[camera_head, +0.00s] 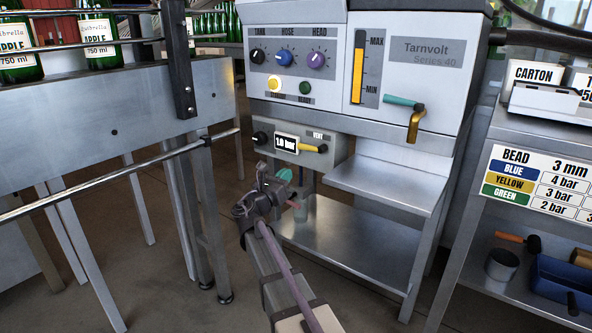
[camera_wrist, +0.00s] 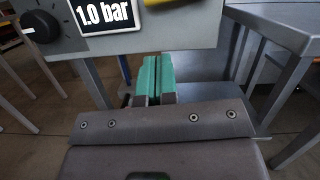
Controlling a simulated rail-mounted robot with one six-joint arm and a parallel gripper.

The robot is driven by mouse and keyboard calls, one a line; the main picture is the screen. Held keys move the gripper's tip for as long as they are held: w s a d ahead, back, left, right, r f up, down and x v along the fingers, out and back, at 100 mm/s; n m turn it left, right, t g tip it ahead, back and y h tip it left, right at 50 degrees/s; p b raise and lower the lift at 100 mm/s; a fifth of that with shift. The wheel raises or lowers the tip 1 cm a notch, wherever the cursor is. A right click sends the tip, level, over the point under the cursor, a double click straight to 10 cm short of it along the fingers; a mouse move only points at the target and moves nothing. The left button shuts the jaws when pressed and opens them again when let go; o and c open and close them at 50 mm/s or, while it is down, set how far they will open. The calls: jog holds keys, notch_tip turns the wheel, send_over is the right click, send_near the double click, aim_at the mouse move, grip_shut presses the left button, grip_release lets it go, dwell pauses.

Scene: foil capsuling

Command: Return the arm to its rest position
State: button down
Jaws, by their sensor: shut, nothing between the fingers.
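My gripper (camera_head: 286,174) is in front of the Tarnvolt machine (camera_head: 405,60), just below its lower control box with the 1.0 bar display (camera_head: 287,142). In the wrist view, its teal fingers (camera_wrist: 155,75) are pressed together with nothing between them. The display also shows at the top of the wrist view (camera_wrist: 104,14), with a black knob (camera_wrist: 41,27) to its left. My arm reaches up from the bottom of the head view. The gripper holds nothing.
A steel conveyor (camera_head: 110,115) with apple bottles (camera_head: 97,35) stands at the left. A steel shelf (camera_head: 390,185) juts out right of my gripper. At the right, a bench carries a pressure chart (camera_head: 540,180), with a blue bin (camera_head: 560,280) below.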

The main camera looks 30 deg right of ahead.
jog(key=s+a+f+m+g+y+p, duration=0.3)
jog(key=s+a+f+m+g+y, duration=0.25)
jog(key=s+m, duration=0.45)
jog(key=s+a+f+m+g+y+p, duration=0.3)
jog(key=s+a+f+m+y, duration=0.2)
jog(key=s+f+m+y, duration=0.45)
jog(key=s+a+r+m+y+p, duration=0.3)
jog(key=s+a+r+m+p, duration=0.3)
jog(key=a, duration=0.4)
notch_tip(320, 180, up, 39)
jog(key=n+p, duration=0.1)
jog(key=p, duration=3.9)
jog(key=shift+s+g+y, duration=0.3)
jog(key=shift+s+g, duration=0.05)
jog(key=shift+g, duration=0.1)
